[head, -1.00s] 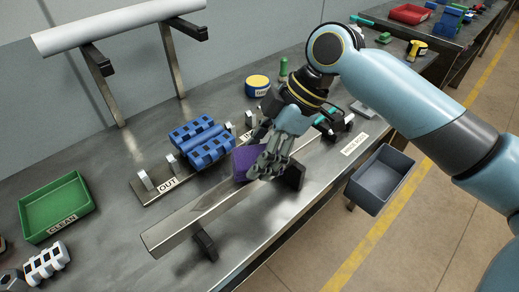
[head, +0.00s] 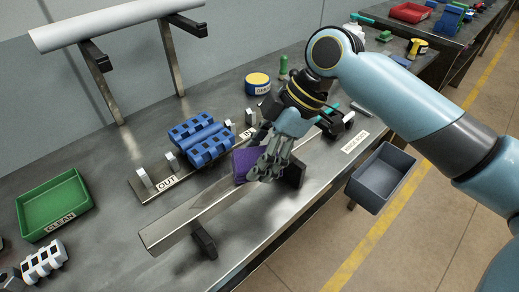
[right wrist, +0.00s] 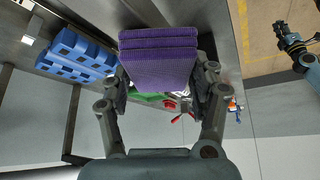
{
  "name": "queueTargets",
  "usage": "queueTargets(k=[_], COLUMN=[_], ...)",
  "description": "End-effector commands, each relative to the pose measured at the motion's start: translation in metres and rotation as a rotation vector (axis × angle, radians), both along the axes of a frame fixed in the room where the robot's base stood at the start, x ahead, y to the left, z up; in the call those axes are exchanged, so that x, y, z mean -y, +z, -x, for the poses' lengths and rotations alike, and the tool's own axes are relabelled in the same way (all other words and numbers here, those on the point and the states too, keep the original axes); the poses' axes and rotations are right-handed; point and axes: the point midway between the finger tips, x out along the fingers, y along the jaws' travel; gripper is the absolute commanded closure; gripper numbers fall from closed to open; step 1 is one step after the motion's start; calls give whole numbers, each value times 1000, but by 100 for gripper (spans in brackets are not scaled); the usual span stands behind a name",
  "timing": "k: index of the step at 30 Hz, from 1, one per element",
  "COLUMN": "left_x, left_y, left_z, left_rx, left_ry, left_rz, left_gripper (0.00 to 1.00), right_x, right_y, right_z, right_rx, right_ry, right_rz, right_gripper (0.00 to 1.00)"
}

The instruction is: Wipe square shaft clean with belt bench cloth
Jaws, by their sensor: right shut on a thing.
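The square shaft (head: 198,213) is a long metal bar held on dark supports along the bench. My right gripper (head: 264,172) is over its far part, shut on the folded purple belt bench cloth (head: 243,163). The cloth is at the shaft's upper side; its exact contact is hidden by the fingers. In the right wrist view the cloth (right wrist: 158,60) shows as stacked purple layers between my two fingers. My left gripper is outside the head view. A small dark gripper at the right of the right wrist view (right wrist: 290,42) appears to be it; its jaw state is unclear.
A blue toothed pulley block (head: 203,140) sits by the OUT sign (head: 167,184) behind the shaft. A green CLEAN tray (head: 54,203) stands left, a grey bin (head: 382,178) at the bench's front edge. A yellow-lidded tin (head: 257,84) stands behind. A white roller (head: 110,24) rests on brackets above.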

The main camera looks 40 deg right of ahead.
Motion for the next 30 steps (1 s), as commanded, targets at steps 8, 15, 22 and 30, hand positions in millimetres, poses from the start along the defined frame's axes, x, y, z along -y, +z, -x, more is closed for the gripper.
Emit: queueTargets(k=[8,15,22,30], left_x=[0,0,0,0], left_y=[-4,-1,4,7], left_z=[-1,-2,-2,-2], left_rx=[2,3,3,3], left_ry=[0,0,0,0], left_rz=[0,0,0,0], left_gripper=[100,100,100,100], right_x=[0,-10,-31,-41], right_y=[-6,-5,-3,-4], right_z=[0,1,3,4], right_rx=[0,-1,-1,-2], right_ry=[0,-1,0,-1], right_rz=[0,-4,-4,-3], right_gripper=[65,65,65,65])
